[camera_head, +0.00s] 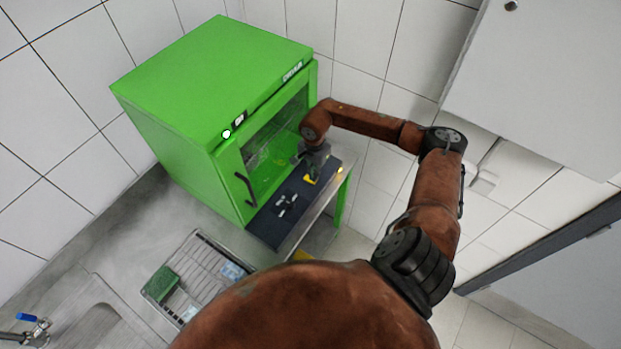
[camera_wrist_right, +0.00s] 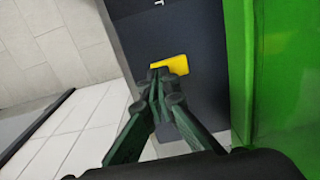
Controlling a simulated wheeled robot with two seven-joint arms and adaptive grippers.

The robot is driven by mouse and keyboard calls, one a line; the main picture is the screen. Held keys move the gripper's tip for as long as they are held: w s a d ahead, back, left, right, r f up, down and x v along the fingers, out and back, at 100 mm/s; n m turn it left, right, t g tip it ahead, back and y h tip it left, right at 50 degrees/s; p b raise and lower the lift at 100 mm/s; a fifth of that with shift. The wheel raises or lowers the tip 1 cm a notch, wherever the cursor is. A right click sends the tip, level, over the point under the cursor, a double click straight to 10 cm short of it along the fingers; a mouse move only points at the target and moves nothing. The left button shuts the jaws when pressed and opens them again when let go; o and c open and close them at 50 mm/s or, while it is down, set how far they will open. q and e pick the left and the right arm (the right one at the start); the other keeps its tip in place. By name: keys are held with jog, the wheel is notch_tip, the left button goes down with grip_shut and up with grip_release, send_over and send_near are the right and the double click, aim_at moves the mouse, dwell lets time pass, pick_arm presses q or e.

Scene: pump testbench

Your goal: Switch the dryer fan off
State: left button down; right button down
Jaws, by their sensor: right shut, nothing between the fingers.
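The green dryer (camera_head: 190,80) stands against the tiled wall, with a glass door (camera_head: 275,130) and a black handle (camera_head: 245,190). A dark panel (camera_head: 268,226) lies in front of and below the door. It carries a yellow switch piece (camera_head: 311,181), which also shows in the right wrist view (camera_wrist_right: 176,63). My right gripper (camera_head: 314,166) is over the panel beside this yellow piece. In the wrist view its closed fingertips (camera_wrist_right: 158,74) overlap the lower left edge of the yellow piece; I cannot tell whether they touch it. My left gripper is not in view.
A black and white control (camera_head: 288,203) sits on the panel, left of the yellow piece. A wire rack (camera_head: 213,262) with a green sponge (camera_head: 161,284) stands by the sink (camera_head: 85,330) at lower left. A white cabinet (camera_head: 550,80) hangs at upper right.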

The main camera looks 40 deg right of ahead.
jog(key=shift+f+b, duration=0.5)
jog(key=shift+f, duration=0.15)
jog(key=shift+r+p, duration=1.35)
jog(key=shift+r, duration=2.2)
jog(key=shift+r, duration=0.1)
